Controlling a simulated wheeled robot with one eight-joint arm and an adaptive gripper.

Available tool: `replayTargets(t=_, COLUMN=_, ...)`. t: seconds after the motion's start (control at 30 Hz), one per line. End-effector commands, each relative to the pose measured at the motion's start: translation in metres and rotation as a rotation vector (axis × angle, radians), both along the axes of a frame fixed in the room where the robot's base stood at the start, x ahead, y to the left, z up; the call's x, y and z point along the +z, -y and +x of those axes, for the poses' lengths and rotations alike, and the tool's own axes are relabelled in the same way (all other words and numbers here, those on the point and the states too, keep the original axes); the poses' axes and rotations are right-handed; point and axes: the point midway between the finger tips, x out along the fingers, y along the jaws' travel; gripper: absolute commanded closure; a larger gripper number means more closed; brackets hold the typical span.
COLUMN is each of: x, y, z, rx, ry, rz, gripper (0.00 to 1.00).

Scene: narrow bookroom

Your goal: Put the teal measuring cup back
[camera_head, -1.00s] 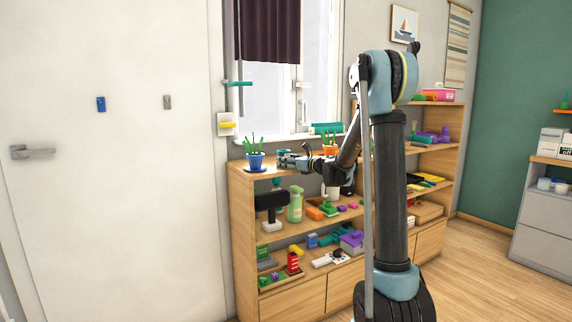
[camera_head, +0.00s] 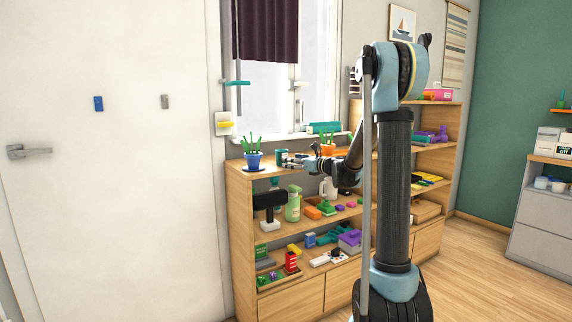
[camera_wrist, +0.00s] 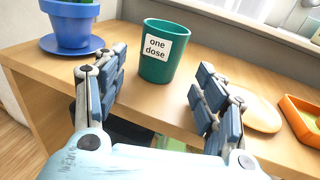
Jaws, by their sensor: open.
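The teal measuring cup (camera_wrist: 161,62), labelled "one dose", stands upright on the wooden shelf top in the wrist view. In the head view it is a small teal shape (camera_head: 281,155) at my fingertips. My gripper (camera_wrist: 160,78) is open, with one blue-padded finger to the left of the cup and the other to the right. The cup is just ahead of the fingertips, and I see gaps on both sides. In the head view my gripper (camera_head: 289,162) is low over the shelf top, right of the blue flowerpot.
A blue flowerpot (camera_wrist: 72,24) on a dark blue saucer stands close left of the cup. A pale round disc (camera_wrist: 257,112) and an orange object (camera_wrist: 303,118) lie to the right. The shelf unit's (camera_head: 241,215) lower shelves hold many items. A window is behind.

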Motion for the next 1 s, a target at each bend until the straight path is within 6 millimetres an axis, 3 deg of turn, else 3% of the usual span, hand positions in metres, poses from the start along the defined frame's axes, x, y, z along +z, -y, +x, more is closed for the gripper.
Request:
replayTargets(t=0.1, x=0.001, y=0.019, z=-0.015, rx=-0.003, ry=0.000, rz=0.000, gripper=0.35)
replayTargets(t=0.33, x=0.003, y=0.044, z=-0.035, rx=-0.003, ry=0.000, rz=0.000, gripper=0.35)
replayTargets(t=0.73, x=0.002, y=0.050, z=-0.053, rx=0.012, ry=0.025, rz=-0.053, gripper=0.35)
replayTargets(t=0.87, x=-0.003, y=0.047, z=-0.083, rx=0.054, ry=0.097, rz=-0.208, gripper=0.35)
replayTargets(t=1.0, x=-0.017, y=0.047, z=-0.128, rx=0.135, ry=0.206, rz=-0.442, gripper=0.35)
